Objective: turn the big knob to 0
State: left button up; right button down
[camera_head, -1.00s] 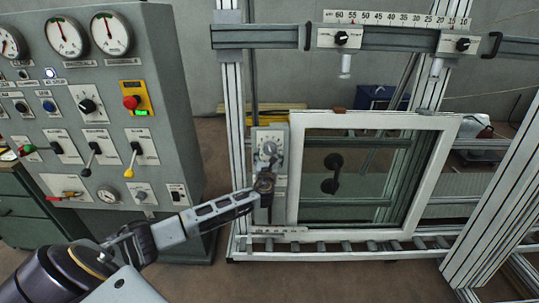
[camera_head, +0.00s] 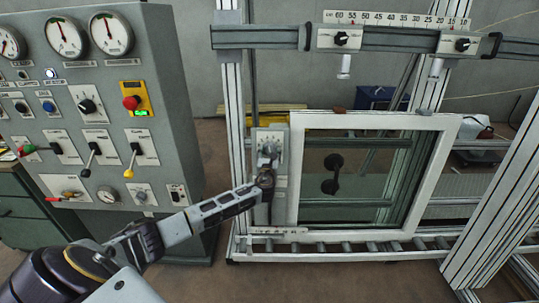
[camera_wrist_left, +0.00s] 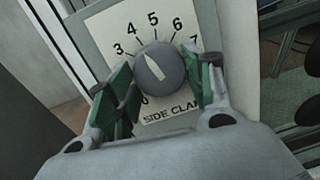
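The big knob (camera_head: 269,148) is a round grey dial on the pale "side clamp" panel, left of the white-framed window. In the left wrist view the knob (camera_wrist_left: 160,67) has a white pointer aimed up and slightly left, roughly between 4 and 5. Numbers 3 to 7 show around it; a digit at its lower left is partly hidden. My left gripper (camera_head: 266,176) is just below and in front of the knob. In the wrist view the green-padded fingers of this gripper (camera_wrist_left: 165,82) are apart, one either side of the knob. Contact is unclear. My right gripper is out of view.
A grey control cabinet (camera_head: 165,40) with gauges and levers stands left of the panel. The white window frame (camera_head: 293,180) is close on the right. A metal rail (camera_head: 400,37) with a scale runs above. Open floor lies in front.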

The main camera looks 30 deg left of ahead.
pick_arm(q)
jog(key=shift+c, duration=1.2)
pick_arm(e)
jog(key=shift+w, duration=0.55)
